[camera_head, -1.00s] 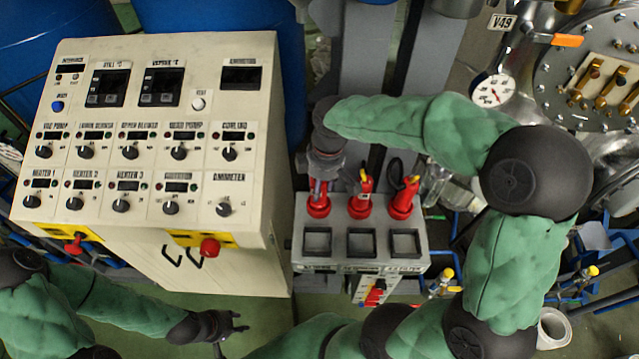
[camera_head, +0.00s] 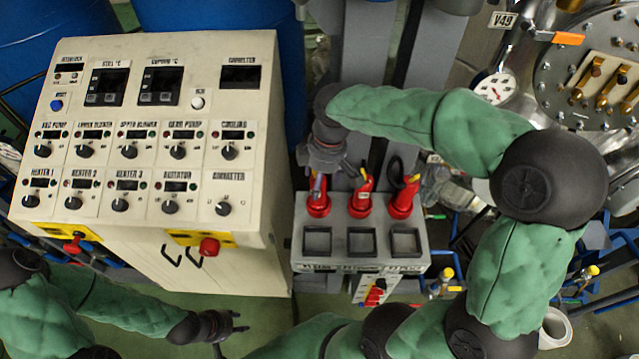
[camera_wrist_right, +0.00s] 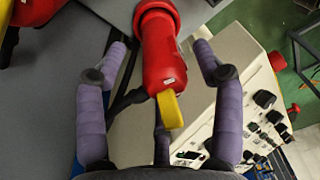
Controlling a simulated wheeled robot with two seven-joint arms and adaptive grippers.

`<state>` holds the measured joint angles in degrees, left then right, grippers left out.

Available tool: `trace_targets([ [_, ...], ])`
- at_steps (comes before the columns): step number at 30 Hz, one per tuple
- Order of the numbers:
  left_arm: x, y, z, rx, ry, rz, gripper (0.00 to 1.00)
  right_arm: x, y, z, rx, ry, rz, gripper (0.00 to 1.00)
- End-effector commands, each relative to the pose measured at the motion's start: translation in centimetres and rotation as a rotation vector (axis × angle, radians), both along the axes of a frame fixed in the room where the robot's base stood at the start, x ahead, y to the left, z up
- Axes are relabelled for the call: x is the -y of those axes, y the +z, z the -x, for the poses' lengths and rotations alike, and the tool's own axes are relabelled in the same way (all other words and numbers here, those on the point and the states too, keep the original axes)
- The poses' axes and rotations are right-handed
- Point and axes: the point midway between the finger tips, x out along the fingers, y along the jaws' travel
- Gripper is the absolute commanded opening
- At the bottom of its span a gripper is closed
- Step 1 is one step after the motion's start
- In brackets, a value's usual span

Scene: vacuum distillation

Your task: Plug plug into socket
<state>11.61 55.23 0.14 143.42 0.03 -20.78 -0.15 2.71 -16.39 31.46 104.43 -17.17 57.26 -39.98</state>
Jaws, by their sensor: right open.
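Three red plugs stand upright in a row on the grey socket box: a left plug (camera_head: 318,204), a middle plug (camera_head: 361,200) and a right plug (camera_head: 402,203). Square recessed sockets lie in front of them: left (camera_head: 318,241), middle (camera_head: 361,242) and right (camera_head: 405,241). My right gripper (camera_head: 326,172) is over the left plug. In the right wrist view, its purple fingers (camera_wrist_right: 160,55) are open on either side of a red plug (camera_wrist_right: 162,55) with a yellow end, with gaps visible. My left gripper (camera_head: 238,322) is open and empty, low in front of the control cabinet.
The beige control cabinet (camera_head: 270,190) with knobs and displays stands left of the socket box. Metal vessels, a gauge (camera_head: 495,88) and blue piping crowd the right side. Green floor shows below the cabinet.

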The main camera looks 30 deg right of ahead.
Motion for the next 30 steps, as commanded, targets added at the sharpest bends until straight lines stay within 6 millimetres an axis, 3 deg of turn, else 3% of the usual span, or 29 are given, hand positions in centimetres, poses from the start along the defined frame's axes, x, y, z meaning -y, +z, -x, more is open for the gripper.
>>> trace_targets([
  [6, 0.0, 0.0, 0.0, 0.000, 0.000, 0.000, 0.40, 0.5, 4.6, 0.2, 0.006, 0.000, 0.001, 0.68],
  [12, 0.0, 0.0, 0.0, 0.000, 0.000, 0.000, 0.40, 0.7, 7.6, 0.4, 0.004, 0.000, 0.000, 0.68],
  [18, 0.0, 0.0, 0.0, 0.000, 0.000, 0.000, 0.40, 0.9, 9.0, 0.5, 0.001, -0.001, 0.000, 0.68],
  [30, 0.0, 0.0, 0.0, 0.000, 0.000, 0.000, 0.40, 0.9, 9.1, 0.6, 0.001, -0.001, 0.001, 0.68],
])
